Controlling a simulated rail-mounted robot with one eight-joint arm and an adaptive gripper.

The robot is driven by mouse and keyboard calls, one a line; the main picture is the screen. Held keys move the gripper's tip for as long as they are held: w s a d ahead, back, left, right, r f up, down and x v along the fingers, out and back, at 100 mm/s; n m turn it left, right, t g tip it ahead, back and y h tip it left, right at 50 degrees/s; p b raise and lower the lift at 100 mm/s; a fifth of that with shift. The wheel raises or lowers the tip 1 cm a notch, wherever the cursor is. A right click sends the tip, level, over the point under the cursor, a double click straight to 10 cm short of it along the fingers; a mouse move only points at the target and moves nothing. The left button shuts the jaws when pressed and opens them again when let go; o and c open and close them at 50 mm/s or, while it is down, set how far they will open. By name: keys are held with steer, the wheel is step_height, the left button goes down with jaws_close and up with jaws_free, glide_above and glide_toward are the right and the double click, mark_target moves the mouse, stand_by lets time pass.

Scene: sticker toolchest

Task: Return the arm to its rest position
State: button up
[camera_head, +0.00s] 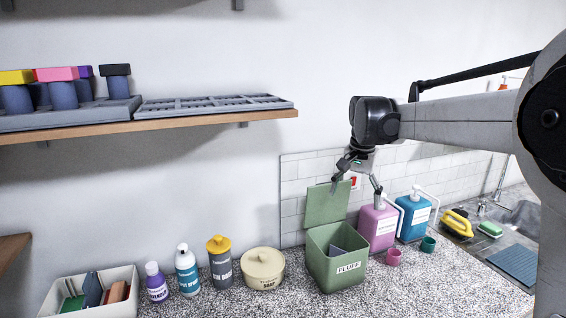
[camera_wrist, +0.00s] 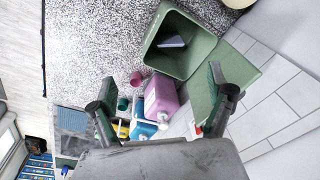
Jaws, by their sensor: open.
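My arm reaches in from the right in the head view, and my gripper (camera_head: 356,186) points down above the green bin labelled FLUFF (camera_head: 335,270). The gripper is open, with its two fingers spread wide and nothing between them. The bin's lid (camera_head: 327,204) stands open against the wall, behind the gripper. A greyish flat item (camera_head: 345,256) lies inside the bin. In the wrist view my gripper (camera_wrist: 166,100) shows both fingers apart, with the open bin (camera_wrist: 181,51) beyond them and its lid beside the right finger.
A pink dispenser (camera_head: 378,226) and a blue dispenser (camera_head: 413,217) stand right of the bin, with small cups in front. A lidded pot (camera_head: 263,270), several bottles and a white tray (camera_head: 57,295) stand to the left. A shelf (camera_head: 150,126) hangs above left. The sink (camera_head: 520,216) is far right.

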steer(key=s+f+n+t+b, duration=0.3)
steer(key=s+b, duration=0.1)
steer(key=s, duration=1.5)
steer(key=s+f+n+t+b, duration=0.2)
steer(key=s+f+n+b, duration=0.1)
steer(key=s+f, duration=0.9)
steer(key=s+b, duration=0.1)
steer(key=s, duration=0.2)
steer(key=shift+s+f+t+b, duration=0.25)
steer(key=shift+s+t+b, duration=0.05)
steer(key=shift+s+t, duration=0.1)
